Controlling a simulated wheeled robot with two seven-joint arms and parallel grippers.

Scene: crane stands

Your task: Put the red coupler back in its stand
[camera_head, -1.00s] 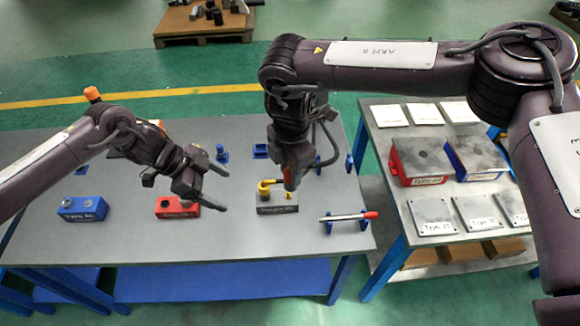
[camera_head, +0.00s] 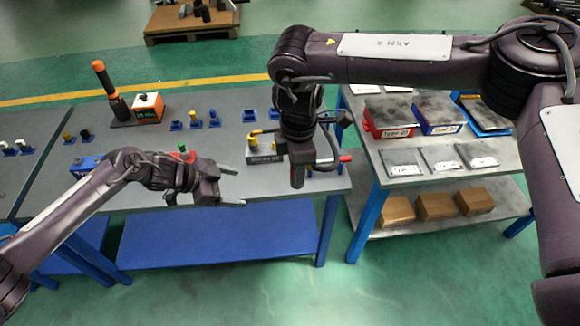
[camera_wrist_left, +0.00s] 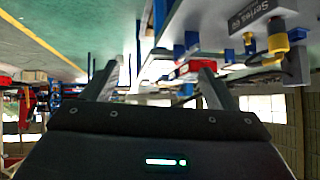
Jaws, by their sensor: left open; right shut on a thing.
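My right gripper (camera_head: 297,178) points down in front of the grey Series 60 stand (camera_head: 268,157). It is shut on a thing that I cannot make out. A yellow hooked piece (camera_head: 254,135) is on that stand; stand and hook also show at the upper right of the left wrist view (camera_wrist_left: 275,47). My left gripper (camera_head: 238,188) is open and empty near the table's front edge; its spread fingers (camera_wrist_left: 157,85) show in its wrist view. A small red and green patch (camera_head: 184,150) shows behind my left arm, which covers most of that area. I cannot identify the red coupler for certain.
A blue stand (camera_head: 84,165) is at the left. A red-tipped rod (camera_head: 345,158) lies right of my right gripper. Behind are small blue holders (camera_head: 195,121) and an orange box (camera_head: 147,108). The right table holds red (camera_head: 390,120) and blue (camera_head: 437,118) boxes.

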